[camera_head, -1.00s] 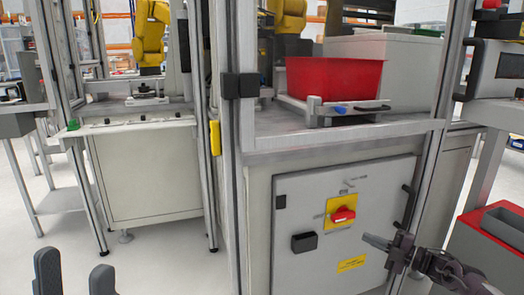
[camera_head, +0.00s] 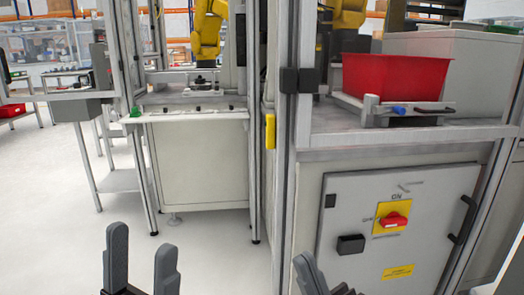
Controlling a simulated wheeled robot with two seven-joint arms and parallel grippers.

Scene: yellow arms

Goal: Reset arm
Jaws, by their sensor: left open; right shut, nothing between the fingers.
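My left gripper (camera_head: 141,250) stands upright at the bottom left of the head view, its two dark fingers apart with nothing between them. My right gripper (camera_head: 307,268) is at the bottom middle, in front of the grey cabinet's left edge. Its fingers are together and it holds nothing. The red rotary switch (camera_head: 394,220) on its yellow plate sits on the cabinet door (camera_head: 345,207), to the right of and above my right gripper, with clear space between them. The word ON shows above the switch.
A red bin (camera_head: 397,82) stands on the cell's worktop (camera_head: 400,133). Metal frame posts (camera_head: 287,130) rise between the cabinet and a second cell with a yellow robot arm (camera_head: 208,30). Clear floor (camera_head: 200,245) lies at left, with a side table (camera_head: 118,181) beyond.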

